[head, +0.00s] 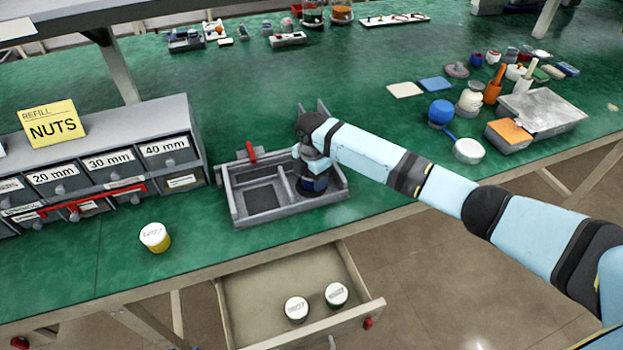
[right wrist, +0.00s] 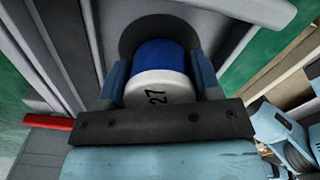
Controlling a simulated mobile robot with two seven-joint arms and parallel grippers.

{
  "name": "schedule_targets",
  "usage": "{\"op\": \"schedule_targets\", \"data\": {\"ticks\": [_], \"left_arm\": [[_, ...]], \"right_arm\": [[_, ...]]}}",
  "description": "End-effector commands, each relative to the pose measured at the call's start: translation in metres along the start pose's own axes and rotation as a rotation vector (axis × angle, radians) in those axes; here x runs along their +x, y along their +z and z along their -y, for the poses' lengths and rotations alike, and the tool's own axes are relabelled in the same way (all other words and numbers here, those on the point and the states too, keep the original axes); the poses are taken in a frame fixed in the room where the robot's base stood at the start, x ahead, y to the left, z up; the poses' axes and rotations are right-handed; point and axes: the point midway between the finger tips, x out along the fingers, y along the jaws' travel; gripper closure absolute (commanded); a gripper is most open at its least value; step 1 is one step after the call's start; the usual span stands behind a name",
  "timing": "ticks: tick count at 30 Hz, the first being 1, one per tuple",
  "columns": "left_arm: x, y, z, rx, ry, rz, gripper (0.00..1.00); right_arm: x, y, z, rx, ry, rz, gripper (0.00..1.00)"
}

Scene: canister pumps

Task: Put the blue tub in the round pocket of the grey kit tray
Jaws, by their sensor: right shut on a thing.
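The blue tub (head: 314,186) has a white lid marked 27, which shows in the right wrist view along with its blue side (right wrist: 158,58). My right gripper (head: 312,172) is shut on the tub, one finger on each side, and points down over the right part of the grey kit tray (head: 287,213). In the right wrist view the dark round pocket (right wrist: 132,38) shows around the tub's far end. I cannot tell whether the tub's bottom touches the pocket floor. My left gripper is not in view.
A red handle (head: 251,152) stands at the tray's back edge. A grey drawer cabinet (head: 120,125) is to the left. A yellow tub with a white lid (head: 155,237) stands in front of it. Below, an open drawer (head: 250,306) holds two lidded tubs.

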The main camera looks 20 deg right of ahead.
Motion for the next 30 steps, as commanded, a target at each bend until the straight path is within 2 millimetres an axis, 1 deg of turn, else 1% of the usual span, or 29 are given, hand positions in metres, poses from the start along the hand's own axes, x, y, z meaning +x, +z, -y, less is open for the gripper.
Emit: {"op": "schedule_targets", "data": {"ticks": [1, 2, 12, 13, 16, 25, 28, 30], "left_arm": [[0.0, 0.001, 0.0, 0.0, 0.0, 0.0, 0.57], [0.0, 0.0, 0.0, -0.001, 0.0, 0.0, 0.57], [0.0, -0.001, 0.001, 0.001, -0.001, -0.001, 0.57], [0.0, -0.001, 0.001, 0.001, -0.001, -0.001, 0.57], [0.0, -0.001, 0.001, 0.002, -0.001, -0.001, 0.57], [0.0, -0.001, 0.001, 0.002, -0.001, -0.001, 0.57], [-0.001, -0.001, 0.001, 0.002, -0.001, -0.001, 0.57], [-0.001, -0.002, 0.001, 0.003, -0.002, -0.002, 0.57]], "right_arm": [[0.005, 0.0, 0.0, 0.0, 0.001, 0.0, 0.68], [0.006, 0.0, 0.0, 0.0, 0.001, 0.0, 0.68], [0.009, 0.0, 0.0, -0.001, 0.0, -0.001, 0.68], [0.01, 0.0, 0.0, -0.001, 0.0, -0.001, 0.4], [0.009, 0.0, 0.0, -0.001, 0.001, -0.001, 0.17], [0.008, 0.0, 0.0, -0.001, 0.001, 0.0, 0.17], [-0.001, 0.0, -0.001, -0.001, 0.003, 0.0, 0.17], [-0.011, 0.0, -0.001, -0.001, 0.003, 0.0, 0.17]]}}
